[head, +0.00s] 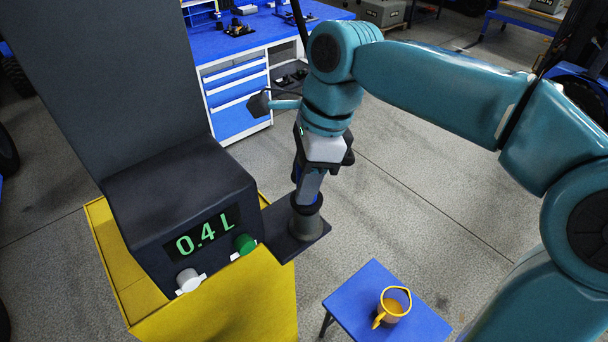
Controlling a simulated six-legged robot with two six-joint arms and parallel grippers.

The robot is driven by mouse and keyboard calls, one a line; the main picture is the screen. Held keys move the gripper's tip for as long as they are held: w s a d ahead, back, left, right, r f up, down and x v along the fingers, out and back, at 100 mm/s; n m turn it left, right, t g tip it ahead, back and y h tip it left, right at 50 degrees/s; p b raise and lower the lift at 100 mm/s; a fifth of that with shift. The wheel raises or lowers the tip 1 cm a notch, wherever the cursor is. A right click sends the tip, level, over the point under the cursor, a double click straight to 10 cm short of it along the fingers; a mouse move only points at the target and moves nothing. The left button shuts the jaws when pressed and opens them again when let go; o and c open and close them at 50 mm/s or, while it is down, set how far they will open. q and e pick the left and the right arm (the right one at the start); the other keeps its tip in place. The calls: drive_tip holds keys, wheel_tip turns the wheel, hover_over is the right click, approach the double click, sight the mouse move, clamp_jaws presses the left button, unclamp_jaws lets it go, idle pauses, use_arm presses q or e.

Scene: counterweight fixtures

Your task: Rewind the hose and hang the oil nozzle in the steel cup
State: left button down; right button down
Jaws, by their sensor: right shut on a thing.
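My right gripper (318,168) comes down from the teal arm on the right and is shut on the oil nozzle (311,184). The nozzle is a grey metal body, held nearly upright. The cup stands on a dark plate beside the yellow cabinet. A thin black line (299,20) above the arm may be the hose; most of its run is hidden. My left gripper is out of view.
A dark dispenser box (180,217) on the yellow cabinet (222,305) reads 0.4 L, with green and white knobs. A blue-topped workbench (275,38) stands behind.

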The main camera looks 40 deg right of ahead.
drive_tip(key=shift+w+f, duration=0.1)
drive_tip(key=shift+f+b, duration=0.35)
drive_tip(key=shift+f, duration=0.25)
drive_tip(key=shift+f, duration=0.25)
idle(0.6)
drive_tip(key=c, duration=0.6)
unclamp_jaws()
drive_tip(key=shift+f, duration=0.1)
